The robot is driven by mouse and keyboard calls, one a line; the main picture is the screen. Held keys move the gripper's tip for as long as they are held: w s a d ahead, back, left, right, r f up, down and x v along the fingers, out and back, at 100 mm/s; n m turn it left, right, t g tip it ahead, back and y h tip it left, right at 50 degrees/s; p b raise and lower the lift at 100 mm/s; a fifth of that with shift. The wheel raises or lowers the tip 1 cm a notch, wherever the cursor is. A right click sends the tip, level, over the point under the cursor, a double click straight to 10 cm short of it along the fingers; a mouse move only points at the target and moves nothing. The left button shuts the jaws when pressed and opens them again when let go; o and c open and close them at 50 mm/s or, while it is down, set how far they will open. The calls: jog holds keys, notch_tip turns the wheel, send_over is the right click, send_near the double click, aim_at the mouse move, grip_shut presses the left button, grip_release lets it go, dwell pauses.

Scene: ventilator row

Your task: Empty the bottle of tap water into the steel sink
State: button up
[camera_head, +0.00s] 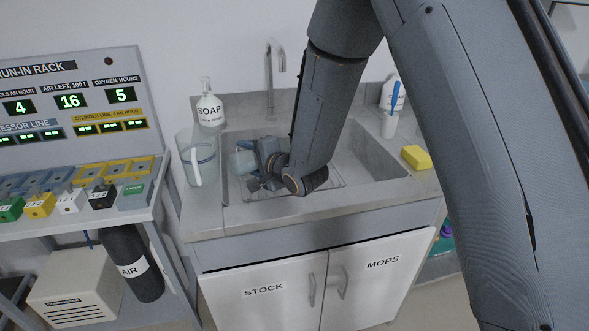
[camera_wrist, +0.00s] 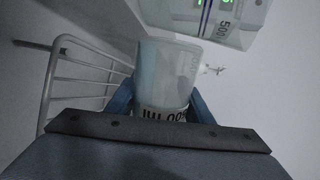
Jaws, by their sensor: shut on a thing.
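My gripper (camera_head: 262,162) is low in the left part of the steel sink (camera_head: 376,158), shut on a pale, translucent bottle (camera_head: 242,163). In the head view the bottle sticks out to the left of the jaws and looks tipped over. In the wrist view the bottle (camera_wrist: 168,72) stands between the blue fingers, and its partly hidden label lettering appears upside down. The water in it and any stream from its mouth cannot be made out.
A wire rack (camera_head: 325,184) lies in the sink. A clear jug (camera_head: 200,163) stands on the left ledge, close to the bottle. A soap bottle (camera_head: 209,108) and tap (camera_head: 270,75) stand behind. A yellow sponge (camera_head: 416,157) and a cup (camera_head: 390,124) are at right.

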jog(key=shift+w+d+r+m+p, duration=0.1)
jog(key=shift+r+m+p, duration=0.05)
jog(key=shift+m+p, duration=0.25)
dwell(1.9)
jog(key=shift+d+f+m+y, duration=0.1)
jog(key=shift+f+m+y, duration=0.15)
jog(key=shift+m+y, duration=0.05)
dwell(0.7)
